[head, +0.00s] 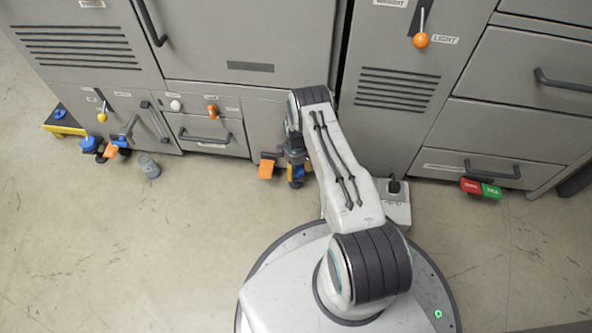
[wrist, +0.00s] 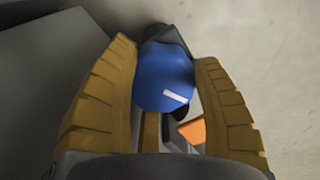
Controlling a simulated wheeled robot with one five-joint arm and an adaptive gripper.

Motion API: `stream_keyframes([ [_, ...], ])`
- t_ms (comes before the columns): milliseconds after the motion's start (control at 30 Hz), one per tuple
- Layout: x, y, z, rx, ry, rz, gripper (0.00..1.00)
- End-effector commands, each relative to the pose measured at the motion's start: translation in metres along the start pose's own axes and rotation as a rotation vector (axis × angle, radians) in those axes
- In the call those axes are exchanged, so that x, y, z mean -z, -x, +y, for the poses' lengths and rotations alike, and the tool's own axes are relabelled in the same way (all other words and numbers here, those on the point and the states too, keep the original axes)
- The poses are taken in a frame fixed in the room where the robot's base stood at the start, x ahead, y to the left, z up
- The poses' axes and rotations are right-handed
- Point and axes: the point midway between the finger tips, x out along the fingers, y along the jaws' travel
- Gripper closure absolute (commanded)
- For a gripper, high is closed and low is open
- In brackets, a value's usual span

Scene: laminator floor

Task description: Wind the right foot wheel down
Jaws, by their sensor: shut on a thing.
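The right foot wheel, a round blue wheel with a short white mark (wrist: 163,80), sits between the two yellow-brown fingers of my gripper (wrist: 166,56) in the wrist view. My gripper is shut on it. In the head view my gripper (head: 296,178) points down at the foot of the grey cabinet, and the wheel there is mostly hidden by my gripper and arm. An orange flap (head: 267,165) is just left of my gripper, and its corner (wrist: 193,131) shows beside the wheel in the wrist view.
Another blue foot wheel (head: 89,144) with an orange flap (head: 110,151) is at the left. A yellow step (head: 65,123) lies far left. Red and green pedals (head: 481,188) are at the right. The floor at lower left is clear.

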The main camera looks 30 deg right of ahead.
Motion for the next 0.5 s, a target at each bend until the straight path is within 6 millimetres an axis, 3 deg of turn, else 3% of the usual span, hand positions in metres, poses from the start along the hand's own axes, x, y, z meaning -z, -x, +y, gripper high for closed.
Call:
stream_keyframes([
  [367,-0.0005,-0.0019,-0.0008,0.000,-0.022,0.000,0.73],
  [400,-0.0005,-0.0020,-0.0008,0.000,-0.022,0.000,0.36],
  [500,-0.0004,-0.0016,-0.0006,0.000,-0.021,0.000,0.27],
])
